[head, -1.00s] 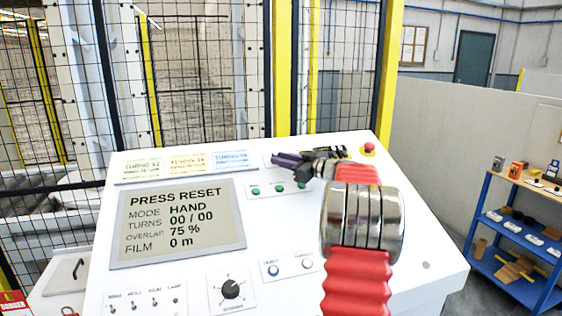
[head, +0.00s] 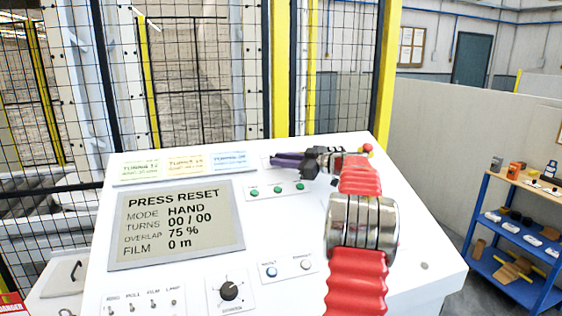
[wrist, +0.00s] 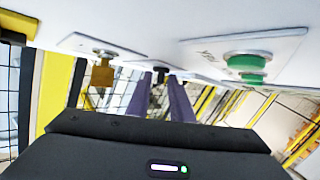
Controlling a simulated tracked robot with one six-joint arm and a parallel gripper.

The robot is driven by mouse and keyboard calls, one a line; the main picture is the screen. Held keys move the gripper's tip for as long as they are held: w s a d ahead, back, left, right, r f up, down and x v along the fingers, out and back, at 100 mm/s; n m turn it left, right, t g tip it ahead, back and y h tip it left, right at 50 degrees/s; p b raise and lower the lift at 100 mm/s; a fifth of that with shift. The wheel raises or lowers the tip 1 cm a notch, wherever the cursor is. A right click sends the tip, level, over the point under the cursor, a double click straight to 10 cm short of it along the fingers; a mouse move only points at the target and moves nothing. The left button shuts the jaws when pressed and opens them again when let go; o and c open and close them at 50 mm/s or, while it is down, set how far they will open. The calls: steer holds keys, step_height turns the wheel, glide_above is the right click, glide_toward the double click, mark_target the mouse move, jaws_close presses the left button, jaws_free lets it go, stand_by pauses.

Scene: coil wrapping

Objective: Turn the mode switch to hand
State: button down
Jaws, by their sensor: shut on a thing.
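The mode switch (wrist: 159,74) shows in the wrist view as a small dark knob on the white panel, between my two purple fingers. My gripper (wrist: 161,92) is shut on it. In the head view my gripper (head: 275,160) reaches over the panel from the right, with its tips at a small plate near the panel's top; the knob is hidden there. The display (head: 178,224) reads PRESS RESET, MODE HAND, TURNS 00 / 00, OVERLAP 75 % and FILM 0 m.
Green buttons (head: 277,189) sit just below my fingers; one green button (wrist: 248,62) is close by in the wrist view. A brass-coloured part (wrist: 103,70) hangs on the other side. A black dial (head: 229,291) and toggle switches are lower down. Mesh fencing stands behind the panel.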

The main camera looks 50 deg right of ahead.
steer(key=c, duration=1.9)
jaws_free()
steer(key=shift+w+a, duration=0.1)
steer(key=v, duration=1.3)
steer(key=shift+s, duration=0.4)
steer(key=shift+s, duration=0.2)
